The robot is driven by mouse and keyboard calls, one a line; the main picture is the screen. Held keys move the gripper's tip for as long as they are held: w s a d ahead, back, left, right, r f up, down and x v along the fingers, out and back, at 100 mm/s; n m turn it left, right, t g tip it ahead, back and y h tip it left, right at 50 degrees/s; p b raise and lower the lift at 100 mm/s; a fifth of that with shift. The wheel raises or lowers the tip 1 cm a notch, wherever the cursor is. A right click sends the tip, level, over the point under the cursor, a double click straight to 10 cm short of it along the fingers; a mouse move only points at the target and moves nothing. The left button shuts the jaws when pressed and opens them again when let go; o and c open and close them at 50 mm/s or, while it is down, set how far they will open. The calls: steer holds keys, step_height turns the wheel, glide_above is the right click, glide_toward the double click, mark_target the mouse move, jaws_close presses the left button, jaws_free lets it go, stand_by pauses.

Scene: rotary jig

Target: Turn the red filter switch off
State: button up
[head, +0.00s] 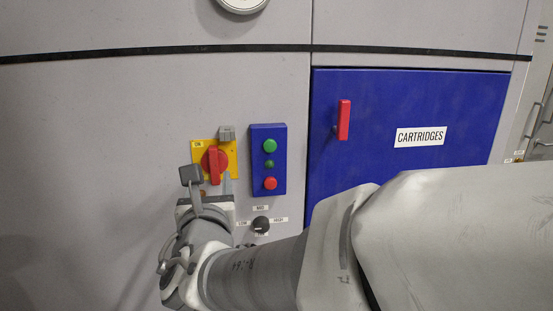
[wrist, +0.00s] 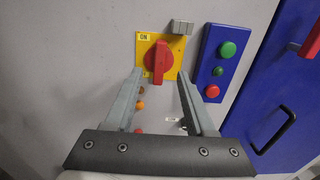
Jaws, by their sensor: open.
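The red rotary switch (head: 214,163) sits on a yellow plate (head: 231,150) on the grey wall panel, left of the blue button box. In the wrist view the switch (wrist: 159,58) has its handle close to vertical, with an "ON" label at the plate's upper left. My gripper (head: 209,183) is just in front of and below the switch in the head view. In the wrist view my gripper (wrist: 159,77) is open, its two fingers apart to the left and right of the handle's lower end. Nothing is held. I cannot tell whether the fingers touch the handle.
A blue button box (head: 282,160) with green and red buttons stands close to the right of the switch. A grey block (wrist: 182,27) sits above the plate. A dark knob (head: 260,224) is below. A blue cartridges door (head: 420,100) with a red handle (head: 343,120) is further right.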

mark_target(213, 161)
steer(key=x, duration=0.8)
steer(key=shift+w+p, duration=0.35)
steer(key=shift+p, duration=0.05)
jaws_close()
